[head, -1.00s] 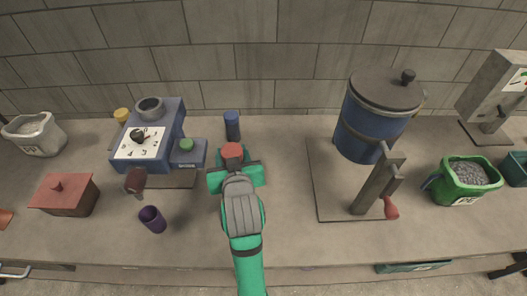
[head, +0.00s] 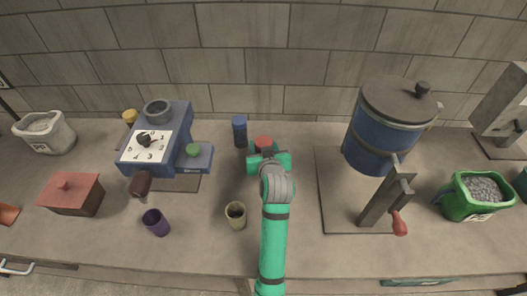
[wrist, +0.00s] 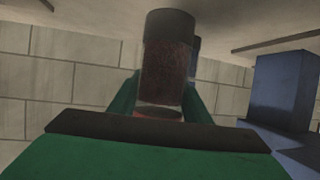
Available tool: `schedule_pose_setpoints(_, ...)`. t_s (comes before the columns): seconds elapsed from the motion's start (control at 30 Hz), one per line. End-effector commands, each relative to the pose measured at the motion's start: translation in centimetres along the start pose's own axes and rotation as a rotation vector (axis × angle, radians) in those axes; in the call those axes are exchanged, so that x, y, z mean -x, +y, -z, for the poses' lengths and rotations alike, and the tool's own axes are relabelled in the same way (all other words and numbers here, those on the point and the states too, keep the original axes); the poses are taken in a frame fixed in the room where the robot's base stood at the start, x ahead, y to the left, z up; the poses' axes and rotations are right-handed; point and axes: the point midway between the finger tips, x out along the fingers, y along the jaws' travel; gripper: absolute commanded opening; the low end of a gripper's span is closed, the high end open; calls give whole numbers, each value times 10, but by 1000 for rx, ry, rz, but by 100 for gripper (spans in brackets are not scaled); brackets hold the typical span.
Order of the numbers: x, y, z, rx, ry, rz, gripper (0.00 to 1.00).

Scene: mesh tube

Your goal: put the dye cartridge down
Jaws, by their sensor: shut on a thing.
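The dye cartridge (head: 264,142) shows its red end just beyond my gripper in the head view. My gripper (head: 268,160) is green and shut on it, near the back of the counter. In the wrist view the dark red cartridge (wrist: 168,62) stands out straight between the green fingers, with a dark end near the counter surface. I cannot tell whether that end touches the counter. A second, dark blue cartridge (head: 240,131) stands upright just left of the held one, with a small gap.
The blue dial machine (head: 178,120) stands to the left, and a large blue drum (head: 372,150) on a base plate to the right. The counter (head: 285,128) right of the cartridge is bare.

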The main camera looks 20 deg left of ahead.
Motion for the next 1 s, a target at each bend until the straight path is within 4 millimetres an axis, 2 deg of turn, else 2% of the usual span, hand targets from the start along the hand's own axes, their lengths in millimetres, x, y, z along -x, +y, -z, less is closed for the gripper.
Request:
schedule_pose_setpoints(0.23, -12, 6, -8, 0, 0, -1, 17)
schedule_pose_setpoints(0.47, -23, 6, -34, -1, 0, 1, 17)
schedule_pose_setpoints(0.87, -25, 6, -38, 0, 1, 0, 17)
schedule_pose_setpoints(0.9, -25, 6, -38, 0, 1, 0, 53)
schedule_pose_setpoints(0.93, -25, 6, -38, 0, 1, 0, 61)
schedule_pose_setpoints(1.0, -25, 6, -38, 0, 1, 0, 63)
